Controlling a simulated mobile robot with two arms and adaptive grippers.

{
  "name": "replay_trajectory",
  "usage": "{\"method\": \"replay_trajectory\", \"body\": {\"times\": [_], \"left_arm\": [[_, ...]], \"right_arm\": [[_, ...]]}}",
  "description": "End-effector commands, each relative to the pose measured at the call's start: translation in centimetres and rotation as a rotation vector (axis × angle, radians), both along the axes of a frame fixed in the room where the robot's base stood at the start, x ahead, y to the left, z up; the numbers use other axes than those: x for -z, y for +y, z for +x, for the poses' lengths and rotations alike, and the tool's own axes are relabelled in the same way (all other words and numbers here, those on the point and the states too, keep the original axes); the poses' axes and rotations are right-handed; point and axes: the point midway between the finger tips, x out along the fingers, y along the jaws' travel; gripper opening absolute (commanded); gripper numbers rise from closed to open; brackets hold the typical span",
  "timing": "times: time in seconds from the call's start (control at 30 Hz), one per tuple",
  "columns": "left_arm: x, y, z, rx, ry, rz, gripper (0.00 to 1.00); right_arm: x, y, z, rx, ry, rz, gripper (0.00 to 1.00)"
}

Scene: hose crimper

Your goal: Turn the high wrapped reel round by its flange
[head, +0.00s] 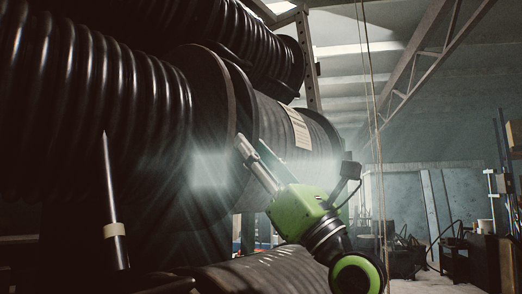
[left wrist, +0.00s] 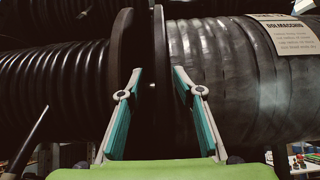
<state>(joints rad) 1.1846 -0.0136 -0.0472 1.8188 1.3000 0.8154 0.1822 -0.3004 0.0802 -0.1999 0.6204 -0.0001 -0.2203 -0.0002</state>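The high wrapped reel (head: 283,122) lies on its side, wound with dark hose under clear film, with a pale printed label (head: 298,128). It fills the right of the left wrist view (left wrist: 225,75). Its dark round flange (head: 243,105) is at its left end and also shows in the left wrist view (left wrist: 160,45). My left gripper (head: 251,145) is open at the flange's near side. In the left wrist view its two fingers (left wrist: 158,73) stand apart on either side of the flange edge. Whether either finger touches it I cannot tell. My right gripper is not in view.
A reel of black corrugated hose (head: 90,110) stands close on the left, its own flange (head: 208,100) beside the wrapped reel's. Another hose reel (head: 260,50) is above and one (head: 265,272) below. A dark pointed rod (head: 113,200) stands at left. The right side is open.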

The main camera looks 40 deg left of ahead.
Motion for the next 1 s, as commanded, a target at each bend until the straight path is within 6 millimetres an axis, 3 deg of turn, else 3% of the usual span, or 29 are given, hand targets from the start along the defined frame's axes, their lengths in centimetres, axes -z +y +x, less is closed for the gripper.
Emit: {"method": "replay_trajectory", "body": {"times": [1.0], "left_arm": [[1.1,-6.0,0.8,0.004,0.001,0.005,0.32]], "right_arm": [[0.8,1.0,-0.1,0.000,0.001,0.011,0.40]]}}
